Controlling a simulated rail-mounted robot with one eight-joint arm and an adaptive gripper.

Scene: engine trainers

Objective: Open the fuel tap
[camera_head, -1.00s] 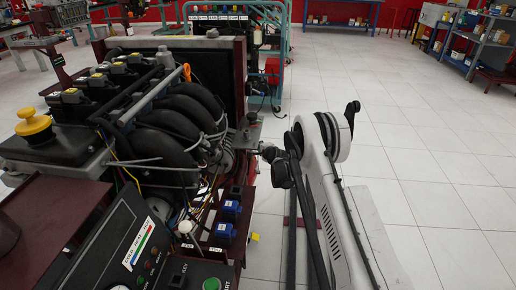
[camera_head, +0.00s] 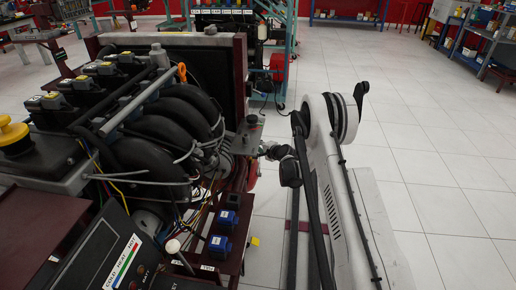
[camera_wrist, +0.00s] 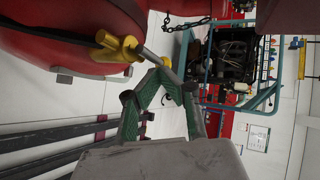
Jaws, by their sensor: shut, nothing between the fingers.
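The yellow tap fitting (camera_wrist: 117,45) sits at the side of a rounded red tank (camera_wrist: 75,30) in the wrist view. A thin grey lever (camera_wrist: 150,55) runs from it to the right. My gripper (camera_wrist: 163,72) has green-padded fingers that are closed together, with nothing between them. Its tips are close to the end of the lever; I cannot tell whether they touch. In the head view the tap is not visible, and the end of my arm is beside the right side of the engine trainer (camera_head: 185,110). A bit of red (camera_head: 252,172) shows behind the trainer there.
A blue-green framed trainer (camera_wrist: 235,60) stands beyond the tap, with a chain hanging nearby. In the head view, blue connectors (camera_head: 217,244) sit on the trainer's dark red shelf, below the arm's end. The tiled floor (camera_head: 430,150) to the right is clear.

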